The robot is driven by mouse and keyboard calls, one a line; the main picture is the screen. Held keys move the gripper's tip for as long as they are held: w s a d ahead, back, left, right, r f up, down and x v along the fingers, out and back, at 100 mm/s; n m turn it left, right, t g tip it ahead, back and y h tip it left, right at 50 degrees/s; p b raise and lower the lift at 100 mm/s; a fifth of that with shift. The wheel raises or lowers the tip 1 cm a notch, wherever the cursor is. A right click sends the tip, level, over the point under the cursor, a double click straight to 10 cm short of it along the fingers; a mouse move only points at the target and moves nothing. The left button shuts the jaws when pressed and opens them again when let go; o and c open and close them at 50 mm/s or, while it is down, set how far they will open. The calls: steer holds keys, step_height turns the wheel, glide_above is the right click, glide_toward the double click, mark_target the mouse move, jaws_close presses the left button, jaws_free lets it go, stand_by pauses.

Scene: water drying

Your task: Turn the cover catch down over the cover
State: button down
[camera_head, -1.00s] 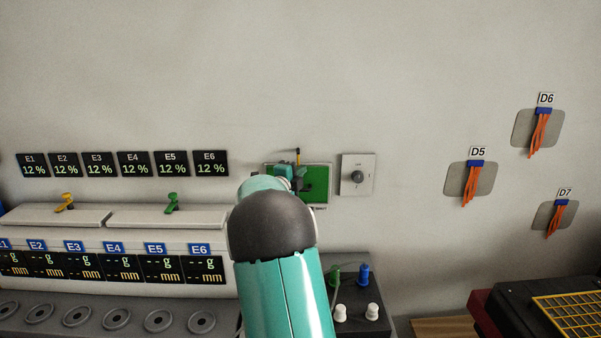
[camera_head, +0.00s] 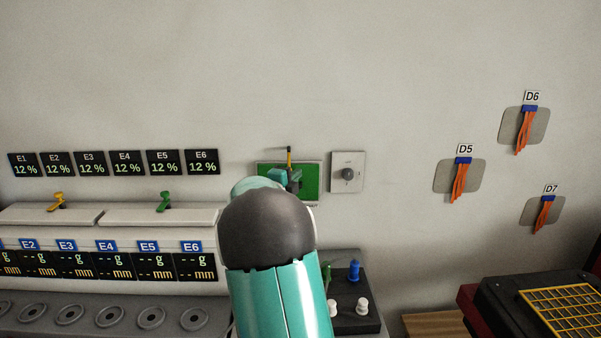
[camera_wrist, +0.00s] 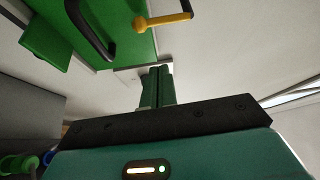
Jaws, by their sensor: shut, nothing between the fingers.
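The green cover (camera_head: 309,182) is on the wall behind my arm, and its left part is partly hidden. The cover catch (camera_head: 289,157), yellow with a dark tip, stands upright at the cover's top edge. In the wrist view the catch (camera_wrist: 168,20) shows as a yellow bar with a round knob end over the cover's edge. The cover (camera_wrist: 118,42) there carries a black handle (camera_wrist: 91,32). My gripper (camera_wrist: 160,70) is shut and empty, its fingertips just apart from the catch in that view. In the head view my arm mostly hides the gripper (camera_head: 293,176).
A grey wall plate with a round knob (camera_head: 347,173) is just right of the cover. Below it is a dark box with blue and white knobs (camera_head: 354,270). Lidded units with yellow and green catches (camera_head: 164,202) stand left. The wall above is clear.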

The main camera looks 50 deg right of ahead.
steer(key=a, duration=0.2)
steer(key=s+a, duration=0.1)
steer(key=a, duration=0.2)
steer(key=shift+s, duration=0.1)
steer(key=shift+a+r, duration=0.1)
stand_by(0.3)
